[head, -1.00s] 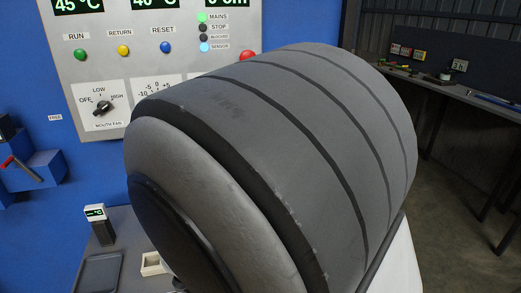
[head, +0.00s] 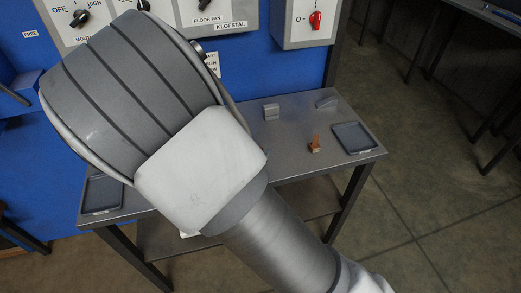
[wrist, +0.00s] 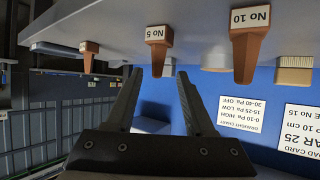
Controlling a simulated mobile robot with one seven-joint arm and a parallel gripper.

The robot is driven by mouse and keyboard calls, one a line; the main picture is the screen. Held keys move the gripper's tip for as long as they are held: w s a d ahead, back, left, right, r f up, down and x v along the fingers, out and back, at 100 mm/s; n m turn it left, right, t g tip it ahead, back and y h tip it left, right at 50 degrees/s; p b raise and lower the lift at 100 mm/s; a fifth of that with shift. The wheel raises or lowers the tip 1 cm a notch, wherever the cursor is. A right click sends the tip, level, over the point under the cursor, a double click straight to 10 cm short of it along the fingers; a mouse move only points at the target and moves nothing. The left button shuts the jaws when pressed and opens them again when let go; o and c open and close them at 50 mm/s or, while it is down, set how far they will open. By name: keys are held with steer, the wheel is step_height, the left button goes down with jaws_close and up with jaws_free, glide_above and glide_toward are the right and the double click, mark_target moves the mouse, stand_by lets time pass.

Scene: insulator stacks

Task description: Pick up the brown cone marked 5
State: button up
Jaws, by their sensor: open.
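The brown cone marked No 5 (wrist: 157,57) is in the upper middle of the wrist view, its label block against the grey table surface; the picture is upside down. My gripper (wrist: 160,76) is open and empty, its fingers on either side of the cone's narrow end in the picture. I cannot tell how far apart in depth they are. A larger brown cone marked No 10 (wrist: 247,55) is to the right. A smaller brown cone (wrist: 89,58) is to the left. In the head view my arm hides the gripper; a brown cone (head: 314,144) there has no readable mark.
In the head view the grey table (head: 290,185) carries a blue-grey tray (head: 354,138) at right, another tray (head: 103,194) at left and a grey block (head: 271,112). A blue wall with control panels (head: 308,22) stands behind. A beige ridged piece (wrist: 295,72) is beyond No 10.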

steer(key=shift+b+x, duration=0.9)
steer(key=shift+x, duration=2.15)
steer(key=shift+s+d, duration=0.15)
jaws_close()
